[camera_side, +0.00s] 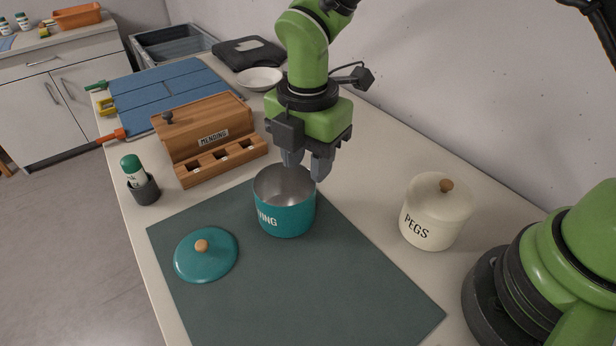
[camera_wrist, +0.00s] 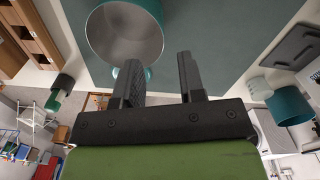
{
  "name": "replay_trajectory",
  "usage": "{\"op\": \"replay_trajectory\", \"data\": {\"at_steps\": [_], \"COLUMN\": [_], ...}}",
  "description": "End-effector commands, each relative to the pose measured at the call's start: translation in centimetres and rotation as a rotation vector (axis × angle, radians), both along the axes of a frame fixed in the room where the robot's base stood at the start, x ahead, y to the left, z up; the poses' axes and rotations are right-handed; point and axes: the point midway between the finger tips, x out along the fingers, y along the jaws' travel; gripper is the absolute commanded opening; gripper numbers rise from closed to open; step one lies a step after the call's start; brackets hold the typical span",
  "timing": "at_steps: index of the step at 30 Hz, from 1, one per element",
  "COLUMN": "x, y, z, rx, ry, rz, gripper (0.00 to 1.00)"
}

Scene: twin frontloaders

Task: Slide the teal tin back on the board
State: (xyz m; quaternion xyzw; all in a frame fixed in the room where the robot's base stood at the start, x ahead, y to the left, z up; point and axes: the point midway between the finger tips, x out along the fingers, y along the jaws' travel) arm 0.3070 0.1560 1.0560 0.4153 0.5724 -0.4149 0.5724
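The teal tin (camera_side: 285,212) stands upright and lidless at the far edge of the dark green board (camera_side: 290,290). Its shiny inside faces up, and white lettering shows on its side. In the wrist view the tin (camera_wrist: 157,12) is at the top, just beyond the fingertips. Its teal lid (camera_side: 208,265) with a wooden knob lies flat on the board at left. My gripper (camera_side: 307,172) points down at the tin's far right rim, with its fingers apart. In the wrist view my gripper (camera_wrist: 160,68) has nothing between its fingers. I cannot tell whether a finger touches the tin.
A cream PEGS jar (camera_side: 436,218) stands right of the board. A wooden MENDING box (camera_side: 200,130) is behind left, with a green-capped bottle in a dark cup (camera_side: 144,190) beside it. A white bowl (camera_side: 260,79) is farther back. The board's front part is clear.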

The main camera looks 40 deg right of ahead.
Motion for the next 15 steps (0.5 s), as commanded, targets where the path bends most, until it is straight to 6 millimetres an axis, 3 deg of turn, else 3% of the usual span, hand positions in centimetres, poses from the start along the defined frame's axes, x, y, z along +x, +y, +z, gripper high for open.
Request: {"op": "replay_trajectory", "data": {"at_steps": [9, 15], "x": [-0.1, -0.1], "y": [-0.1, 0.0], "z": [-5.6, -7.9], "rx": [-0.002, -0.001], "ry": [0.005, 0.002], "rz": [-0.001, -0.001], "gripper": [0.37, 0.37]}}
